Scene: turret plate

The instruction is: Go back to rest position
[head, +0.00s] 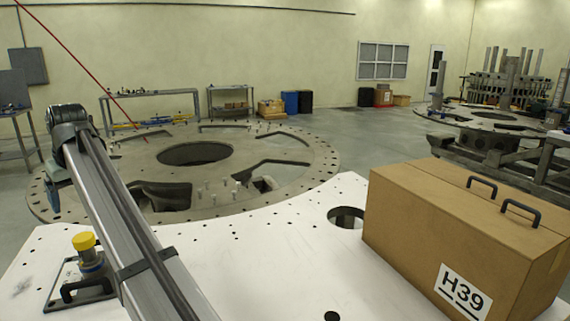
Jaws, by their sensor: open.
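My arm rises from the bottom of the head view towards the upper left, over the white plate (275,265). It bends at a dark joint at its far end. My gripper (53,196) hangs below that joint at the left, small and partly hidden behind the arm. It is open, and nothing shows between its fingers. It is beyond the white plate, in front of the left rim of the large round turret plate (310,165). The exact gap to that rim cannot be told.
A cardboard box (440,225) marked H39, with two black handles, stands on the white plate at right. A yellow-capped fixture (88,262) stands on it at left, close beside my arm. A thin red line crosses the upper left. The plate's middle is clear.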

